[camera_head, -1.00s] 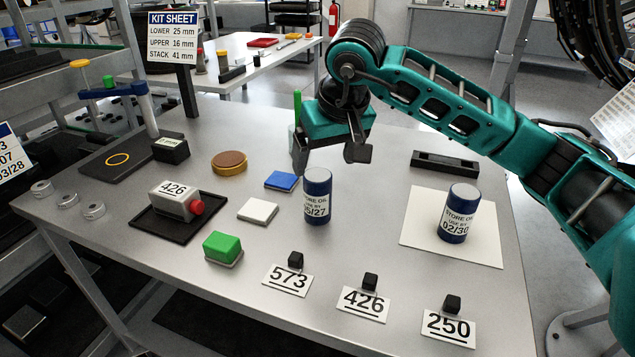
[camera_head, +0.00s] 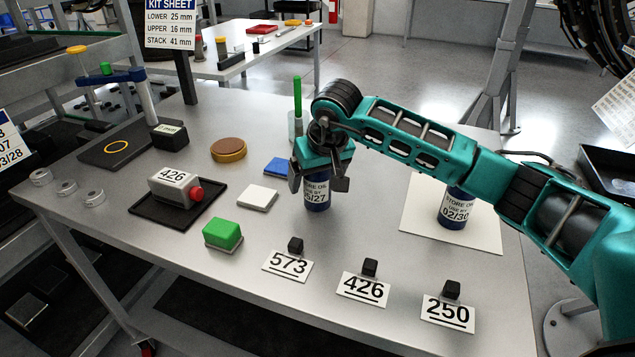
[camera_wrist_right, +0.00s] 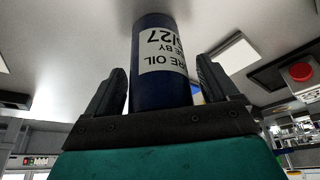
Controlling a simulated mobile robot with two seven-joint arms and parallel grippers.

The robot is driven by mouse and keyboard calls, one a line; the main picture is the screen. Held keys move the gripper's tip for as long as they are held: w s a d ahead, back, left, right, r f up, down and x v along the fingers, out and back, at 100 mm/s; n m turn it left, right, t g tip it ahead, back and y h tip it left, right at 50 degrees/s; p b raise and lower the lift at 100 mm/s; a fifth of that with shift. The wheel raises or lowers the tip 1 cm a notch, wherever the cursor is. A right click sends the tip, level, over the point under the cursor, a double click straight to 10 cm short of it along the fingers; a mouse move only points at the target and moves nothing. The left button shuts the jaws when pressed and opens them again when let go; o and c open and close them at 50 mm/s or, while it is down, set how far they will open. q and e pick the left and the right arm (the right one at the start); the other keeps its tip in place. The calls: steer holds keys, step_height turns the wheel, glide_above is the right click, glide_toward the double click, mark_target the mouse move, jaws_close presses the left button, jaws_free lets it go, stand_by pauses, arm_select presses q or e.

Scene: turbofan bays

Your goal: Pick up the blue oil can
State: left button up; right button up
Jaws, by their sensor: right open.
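A blue oil can (camera_head: 317,200) with a white label ending "5/27" stands upright on the grey table. My right gripper (camera_head: 318,181) is above it with its fingers either side of the can's upper part. In the right wrist view the same can (camera_wrist_right: 160,85) stands between the two open fingers, with a gap on each side. The can's top is hidden by the gripper in the head view. A second blue oil can (camera_head: 454,211), labelled "02/30", stands on a white sheet (camera_head: 420,228) at the right, its top partly covered by my right arm. My left gripper is not in view.
A blue block (camera_head: 277,167), a white block (camera_head: 258,197) and a green block (camera_head: 222,233) lie left of the gripper. A clear holder with a green stick (camera_head: 297,95) stands behind it. Number cards, including "573" (camera_head: 287,265), lie along the front edge.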

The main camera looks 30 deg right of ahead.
steer(key=shift+w+f, duration=0.15)
steer(key=shift+f, duration=0.1)
steer(key=shift+c, duration=0.4)
steer(key=c, duration=1)
steer(key=shift+c, duration=0.6)
steer(key=shift+r, duration=0.15)
